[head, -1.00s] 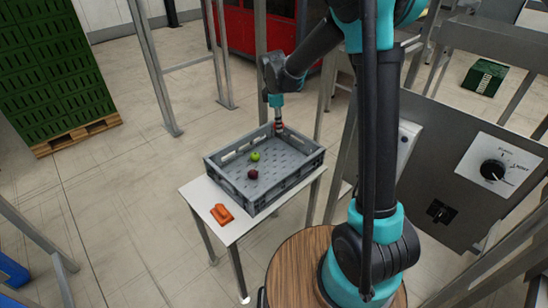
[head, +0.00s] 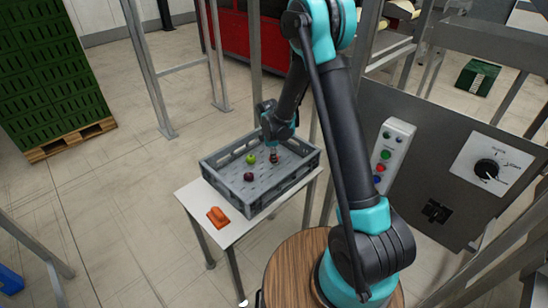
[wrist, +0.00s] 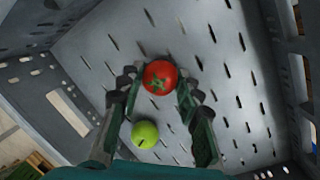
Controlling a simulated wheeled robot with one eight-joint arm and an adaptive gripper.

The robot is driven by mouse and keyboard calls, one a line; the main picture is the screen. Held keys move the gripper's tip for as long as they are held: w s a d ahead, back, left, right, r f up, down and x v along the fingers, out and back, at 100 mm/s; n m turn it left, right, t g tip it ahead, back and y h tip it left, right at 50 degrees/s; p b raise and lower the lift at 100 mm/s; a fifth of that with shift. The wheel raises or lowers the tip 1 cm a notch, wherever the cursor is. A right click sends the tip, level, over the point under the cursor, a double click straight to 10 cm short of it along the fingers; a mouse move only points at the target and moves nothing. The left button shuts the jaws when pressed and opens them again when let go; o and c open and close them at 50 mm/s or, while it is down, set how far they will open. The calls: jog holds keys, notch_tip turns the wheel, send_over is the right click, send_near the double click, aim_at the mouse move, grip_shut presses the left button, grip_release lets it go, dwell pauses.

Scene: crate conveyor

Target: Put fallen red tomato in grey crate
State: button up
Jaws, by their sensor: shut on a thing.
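My gripper (wrist: 160,92) is shut on a red tomato (wrist: 160,77), which sits between the fingertips with its green stem side toward the wrist camera. In the head view the gripper (head: 273,155) points down inside the grey crate (head: 233,203), over its right half. The tomato is low in the crate, at or near the floor; I cannot tell whether it touches. The grey crate also shows around the gripper in the wrist view (wrist: 90,55).
A green apple-like fruit (head: 251,158) and a dark red one (head: 248,177) lie in the crate. The crate stands on a white table (head: 196,200) with an orange object (head: 217,216) in front. A control panel (head: 440,170) stands at the right.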

jog(key=shift+f, duration=0.3)
jog(key=o, duration=1)
jog(key=shift+f, duration=0.1)
jog(key=shift+o, duration=0.2)
notch_tip(320, 180, up, 12)
jog(key=s+a, duration=0.1)
jog(key=s, duration=0.1)
jog(key=s+d+r+m, duration=0.5)
jog(key=s+d+m, duration=0.3)
jog(key=s+d, duration=0.3)
jog(key=s+d+f+m+t, duration=0.1)
jog(key=s+d+m, duration=0.3)
jog(key=s, duration=0.3)
jog(key=s+d+f+m+t+y, duration=0.1)
jog(key=s+d+m, duration=0.4)
jog(key=s+m, duration=0.1)
jog(key=shift+s+d+f, duration=0.25)
jog(key=shift+s+f, duration=0.1)
jog(key=shift+s, duration=0.45)
